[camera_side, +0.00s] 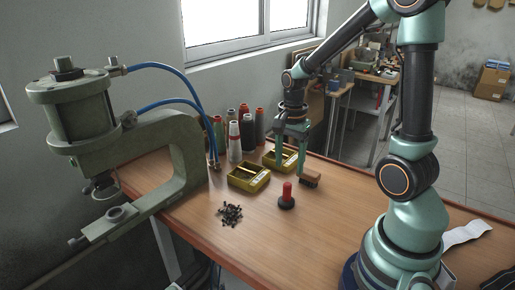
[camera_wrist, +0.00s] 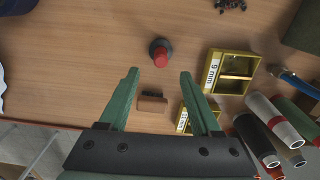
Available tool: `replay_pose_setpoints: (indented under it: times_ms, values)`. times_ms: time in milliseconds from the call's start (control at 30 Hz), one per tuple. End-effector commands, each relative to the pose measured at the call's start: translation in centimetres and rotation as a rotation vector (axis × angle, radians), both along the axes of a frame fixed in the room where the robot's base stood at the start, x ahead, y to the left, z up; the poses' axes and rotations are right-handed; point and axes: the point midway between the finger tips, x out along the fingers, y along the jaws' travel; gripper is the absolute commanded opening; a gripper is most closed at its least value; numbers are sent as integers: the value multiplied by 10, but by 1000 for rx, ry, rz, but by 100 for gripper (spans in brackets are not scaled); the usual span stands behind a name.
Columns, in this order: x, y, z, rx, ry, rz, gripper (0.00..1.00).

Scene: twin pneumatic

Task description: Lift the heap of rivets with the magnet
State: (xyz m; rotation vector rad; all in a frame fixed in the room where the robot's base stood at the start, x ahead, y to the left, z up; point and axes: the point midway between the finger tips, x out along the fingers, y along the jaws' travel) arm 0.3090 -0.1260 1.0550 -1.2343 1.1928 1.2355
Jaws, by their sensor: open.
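The magnet appears to be the piece with a red handle on a round black base (camera_side: 286,192). It stands upright on the wooden table, and in the wrist view it shows beyond my fingertips (camera_wrist: 160,53). The heap of small dark rivets (camera_side: 230,214) lies on the table to the left of the magnet. The wrist view shows only part of the heap at its top edge (camera_wrist: 229,5). My gripper (camera_side: 290,165) is open and empty above the table, behind the magnet. In the wrist view its green fingers (camera_wrist: 159,75) are spread apart.
A small brown brush-like block (camera_side: 310,178) lies near the table's back edge, showing between my fingers in the wrist view (camera_wrist: 152,104). Two yellow bins (camera_side: 247,186) and several thread spools (camera_side: 235,142) stand behind. A green press (camera_side: 165,145) with blue hoses stands left. The front table is clear.

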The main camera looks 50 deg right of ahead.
Motion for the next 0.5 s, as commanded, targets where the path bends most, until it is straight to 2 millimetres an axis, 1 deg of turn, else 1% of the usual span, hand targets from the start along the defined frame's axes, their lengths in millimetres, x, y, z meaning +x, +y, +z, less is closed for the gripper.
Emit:
replay_pose_setpoints:
  times_ms: [33, 200, 333, 500]
  values:
    - [-1, 1, -9, 2, 6, 0, 65]
    - [-2, 1, -39, 3, 6, 3, 65]
    - [-1, 1, -53, 1, 3, 4, 65]
    - [-1, 0, -61, 1, 1, 4, 65]
